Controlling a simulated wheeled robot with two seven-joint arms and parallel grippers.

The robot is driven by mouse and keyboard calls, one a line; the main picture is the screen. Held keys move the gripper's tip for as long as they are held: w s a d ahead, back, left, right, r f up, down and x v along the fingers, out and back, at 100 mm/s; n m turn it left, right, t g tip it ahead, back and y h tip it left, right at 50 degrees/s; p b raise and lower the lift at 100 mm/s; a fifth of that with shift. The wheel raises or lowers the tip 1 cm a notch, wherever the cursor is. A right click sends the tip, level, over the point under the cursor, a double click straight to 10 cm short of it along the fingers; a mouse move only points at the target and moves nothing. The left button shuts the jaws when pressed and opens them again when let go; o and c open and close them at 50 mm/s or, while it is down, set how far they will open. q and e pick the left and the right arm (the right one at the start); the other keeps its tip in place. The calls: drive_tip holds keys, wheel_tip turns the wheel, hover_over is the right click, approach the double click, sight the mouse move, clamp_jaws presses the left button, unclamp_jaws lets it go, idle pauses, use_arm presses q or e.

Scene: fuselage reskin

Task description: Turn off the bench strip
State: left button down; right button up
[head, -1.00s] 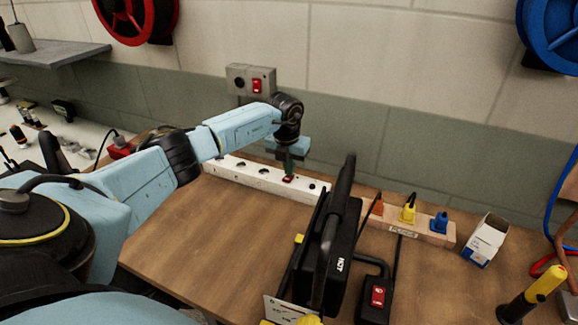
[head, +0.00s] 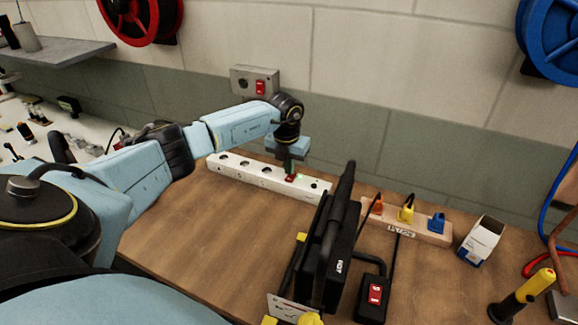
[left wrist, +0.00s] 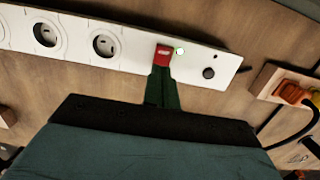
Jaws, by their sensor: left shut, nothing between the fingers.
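The bench strip (head: 228,167) is a long white bar with several round sockets, lying on the wooden bench near the wall. Its red rocker switch (left wrist: 163,55) is near the right end in the left wrist view. My left gripper (head: 290,171) is shut and empty, pointing down at the switch. In the left wrist view its fingertips (left wrist: 161,70) overlap the switch's near edge; I cannot tell if they touch it. My right gripper is not in view.
A black hinged device (head: 330,250) stands right of the strip, with a red-switched box (head: 374,294) beside it. A wooden block (head: 430,237) holds coloured plugs. A small white box (head: 481,241) stands farther right. A grey wall box (head: 247,80) has a red switch.

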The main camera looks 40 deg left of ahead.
sight(288, 179)
use_arm(q)
wheel_tip(288, 179, up, 4)
drive_tip(key=shift+s+f+p, duration=0.15)
drive_tip(key=shift+f+p, duration=0.1)
drive_tip(key=shift+p, duration=0.6)
wheel_tip(288, 179, up, 9)
drive_tip(key=s, duration=0.1)
drive_tip(key=shift+d+f+b, duration=0.15)
drive_tip(key=shift+d+b, duration=0.1)
drive_tip(key=shift+b, duration=0.15)
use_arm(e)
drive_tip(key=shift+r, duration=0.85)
